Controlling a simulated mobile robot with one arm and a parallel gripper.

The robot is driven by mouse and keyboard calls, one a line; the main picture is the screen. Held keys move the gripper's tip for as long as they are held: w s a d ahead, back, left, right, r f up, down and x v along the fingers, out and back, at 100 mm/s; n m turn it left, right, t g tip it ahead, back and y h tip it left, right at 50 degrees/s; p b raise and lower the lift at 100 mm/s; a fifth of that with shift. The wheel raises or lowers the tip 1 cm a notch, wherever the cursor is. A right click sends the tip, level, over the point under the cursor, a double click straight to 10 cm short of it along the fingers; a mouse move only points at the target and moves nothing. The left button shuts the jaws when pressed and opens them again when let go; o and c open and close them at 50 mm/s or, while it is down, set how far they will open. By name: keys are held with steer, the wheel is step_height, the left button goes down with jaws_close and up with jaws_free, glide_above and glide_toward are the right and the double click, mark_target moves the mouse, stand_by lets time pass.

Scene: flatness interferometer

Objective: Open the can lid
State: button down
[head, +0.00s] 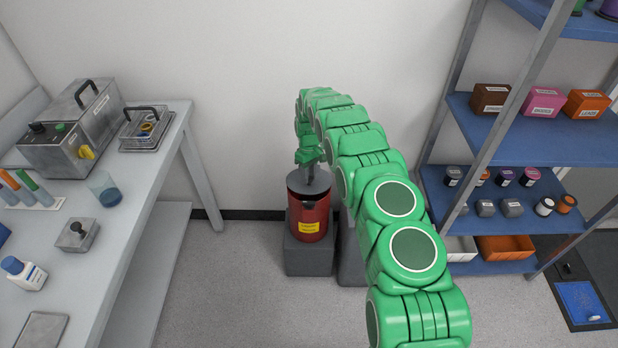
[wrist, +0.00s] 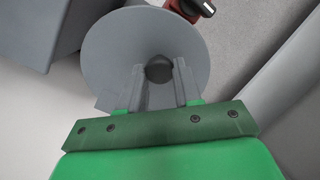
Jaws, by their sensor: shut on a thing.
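The red can (head: 309,220) with a yellow label stands upright on a grey block (head: 308,258) by the wall. Its round grey lid (head: 309,184) is at the top of the can; a dark gap shows under the lid's front edge. In the wrist view the lid (wrist: 118,40) fills the middle, with a dark round knob (wrist: 159,69) at its centre. My gripper (wrist: 160,78) comes down from above with its two grey fingers shut on the knob. In the head view my gripper (head: 311,165) is small and partly hidden by my green arm.
A bench (head: 150,180) with instruments, a beaker (head: 104,190) and bottles stands at the left. A blue-shelved rack (head: 540,140) with boxes and jars stands at the right. Another grey block (head: 351,255) is beside the can's block, partly behind my arm. Floor in front is clear.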

steer(key=shift+w+a+r+g, duration=0.25)
steer(key=shift+w+r+g, duration=0.2)
steer(key=shift+w, duration=0.25)
steer(key=shift+w+r, duration=0.1)
steer(key=shift+r, duration=0.1)
steer(key=shift+d+r, duration=0.1)
steer(key=shift+d+g, duration=0.1)
steer(key=shift+g, duration=0.15)
steer(key=shift+d+r, duration=0.25)
steer(key=shift+g, duration=0.3)
steer(key=c, duration=0.8)
jaws_free()
steer(key=shift+a, duration=0.1)
